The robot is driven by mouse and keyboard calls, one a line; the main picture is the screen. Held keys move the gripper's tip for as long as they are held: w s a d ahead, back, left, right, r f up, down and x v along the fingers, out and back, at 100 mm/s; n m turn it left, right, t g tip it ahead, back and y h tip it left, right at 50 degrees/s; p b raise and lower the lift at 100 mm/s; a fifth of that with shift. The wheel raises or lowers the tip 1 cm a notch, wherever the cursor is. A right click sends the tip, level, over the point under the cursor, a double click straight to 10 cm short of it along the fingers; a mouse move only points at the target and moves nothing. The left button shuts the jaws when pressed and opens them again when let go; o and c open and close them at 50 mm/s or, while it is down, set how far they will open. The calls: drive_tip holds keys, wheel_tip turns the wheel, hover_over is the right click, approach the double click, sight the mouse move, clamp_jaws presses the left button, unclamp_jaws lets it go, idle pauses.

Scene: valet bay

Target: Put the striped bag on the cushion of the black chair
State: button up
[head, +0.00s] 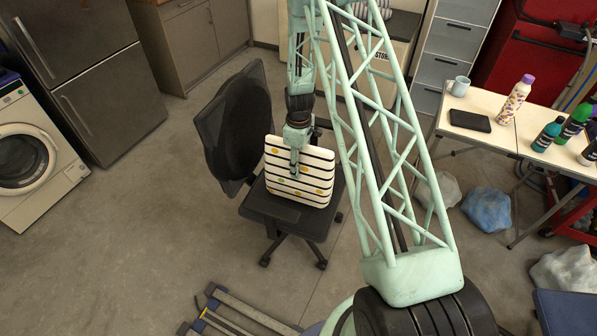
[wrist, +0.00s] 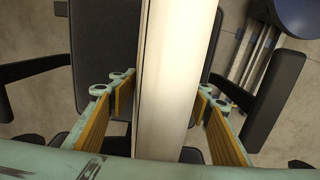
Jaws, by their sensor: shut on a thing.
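The striped bag (head: 312,172) is white with black stripes and yellow dots. It stands upright over the seat of the black chair (head: 235,125) in the head view, its lower edge at or just above the cushion (head: 285,213). I cannot tell whether it touches. My gripper (head: 294,165) reaches down over the bag and is shut on it. In the wrist view, the bag's pale narrow side (wrist: 175,70) runs between the two orange-padded fingers of my gripper (wrist: 160,105). The dark seat and the armrests show around it.
A white table (head: 480,135) with a mug, a black tablet-like item and several bottles stands at the right. Blue and grey lumpy sacks (head: 487,210) lie below it. A washing machine (head: 35,155) stands at the left. A metal frame (head: 235,312) lies on the floor in front.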

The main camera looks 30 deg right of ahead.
drive_tip(key=shift+w+f+b, duration=0.2)
drive_tip(key=shift+f+b, duration=0.1)
drive_tip(key=shift+f, duration=1.45)
drive_tip(key=o, duration=1.6)
drive_tip(key=shift+f, duration=0.15)
drive_tip(key=shift+r, duration=0.2)
drive_tip(key=shift+r+p, duration=0.7)
drive_tip(key=shift+r, duration=5.2)
drive_tip(key=shift+r, duration=0.1)
